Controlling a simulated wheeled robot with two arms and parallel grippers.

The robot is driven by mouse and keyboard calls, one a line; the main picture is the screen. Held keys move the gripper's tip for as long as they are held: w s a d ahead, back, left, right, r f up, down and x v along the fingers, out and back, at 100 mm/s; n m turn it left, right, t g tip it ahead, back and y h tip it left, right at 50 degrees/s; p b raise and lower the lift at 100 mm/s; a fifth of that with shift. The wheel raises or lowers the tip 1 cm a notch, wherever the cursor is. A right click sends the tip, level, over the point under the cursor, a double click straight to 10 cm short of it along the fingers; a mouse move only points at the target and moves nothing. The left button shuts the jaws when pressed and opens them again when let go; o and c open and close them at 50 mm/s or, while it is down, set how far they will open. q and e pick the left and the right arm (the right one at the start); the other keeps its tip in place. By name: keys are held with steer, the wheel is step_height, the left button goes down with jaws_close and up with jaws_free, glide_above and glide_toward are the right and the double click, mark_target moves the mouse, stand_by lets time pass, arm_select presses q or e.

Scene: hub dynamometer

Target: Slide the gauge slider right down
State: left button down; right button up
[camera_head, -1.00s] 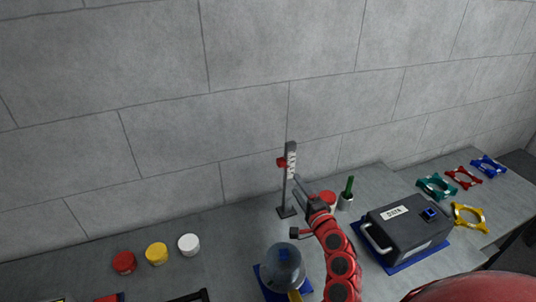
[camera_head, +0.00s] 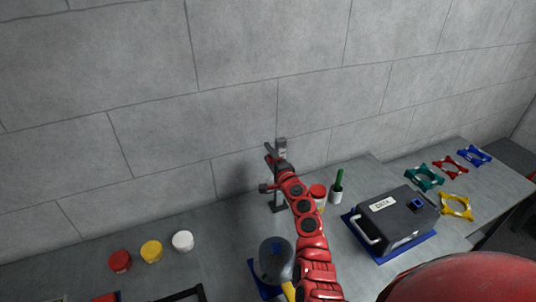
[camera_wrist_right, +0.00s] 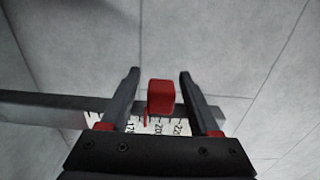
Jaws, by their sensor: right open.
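The gauge is an upright grey post on a dark foot (camera_head: 279,208), standing on the bench near the wall; its top (camera_head: 281,143) shows above my right arm. In the right wrist view its scale (camera_wrist_right: 155,127) lies across the picture with printed numbers around 20. The red gauge slider (camera_wrist_right: 161,97) is between the two fingers of my right gripper (camera_wrist_right: 159,73), with a gap on either side. In the head view my right gripper (camera_head: 271,156) is at the upper part of the post, open, and largely hides the slider. My left gripper is not in view.
A dark rounded object (camera_head: 275,258) on a blue mat stands in front of the gauge. A red-lidded jar (camera_head: 318,191) and a green-handled tool in a cup (camera_head: 337,188) are close on the right. A dark DATA case (camera_head: 397,215) sits farther right. Red, yellow and white caps (camera_head: 182,241) lie left.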

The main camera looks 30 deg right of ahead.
steer(key=shift+w, duration=0.55)
jaws_close()
stand_by(1.1)
